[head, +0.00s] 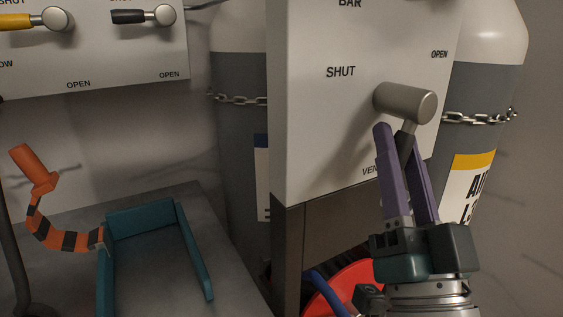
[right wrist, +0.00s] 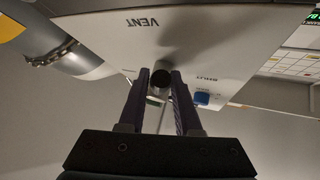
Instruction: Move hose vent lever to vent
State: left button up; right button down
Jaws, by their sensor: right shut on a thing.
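The vent lever has a grey metal hub (head: 405,101) on the white panel (head: 330,130), which is marked SHUT, OPEN and, lower down, VENT. Its dark handle (head: 407,142) points down from the hub, near the partly covered VENT label. My right gripper (head: 400,140) comes from below, its purple fingers shut on the handle. In the right wrist view the lever's dark round end (right wrist: 160,82) sits between the fingers (right wrist: 160,88), and the VENT label is readable above. My left gripper is not in view.
Gas cylinders (head: 486,87) with chains stand behind the panel. At left, a teal tray (head: 140,218) and an orange-and-black striped piece (head: 55,235) are on a grey surface. Another panel (head: 120,55) with yellow and black levers is upper left. A red round thing (head: 345,292) is below.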

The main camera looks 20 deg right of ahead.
jog(key=n+t+y, duration=0.1)
jog(key=n, duration=0.1)
jog(key=d+n+y+b, duration=0.1)
jog(key=n+y, duration=0.1)
jog(key=n+t+y, duration=0.1)
jog(key=n, duration=0.1)
jog(key=shift+w+d+f+t+b, duration=0.1)
jog(key=shift+d+f+t+b, duration=0.05)
jog(key=shift+f+t+b, duration=0.2)
jog(key=shift+d+r+n+t+y+b, duration=0.1)
jog(key=shift+d+n+t+y+b, duration=0.1)
jog(key=shift+n+y, duration=0.55)
jog(key=shift+d+n+t+y+b, duration=0.1)
jog(key=shift+n+t+y+b, duration=0.05)
jog(key=shift+n+y, duration=0.6)
jog(key=shift+y, duration=0.3)
jog(key=c, duration=0.6)
grip_release()
jog(key=shift+r, duration=0.1)
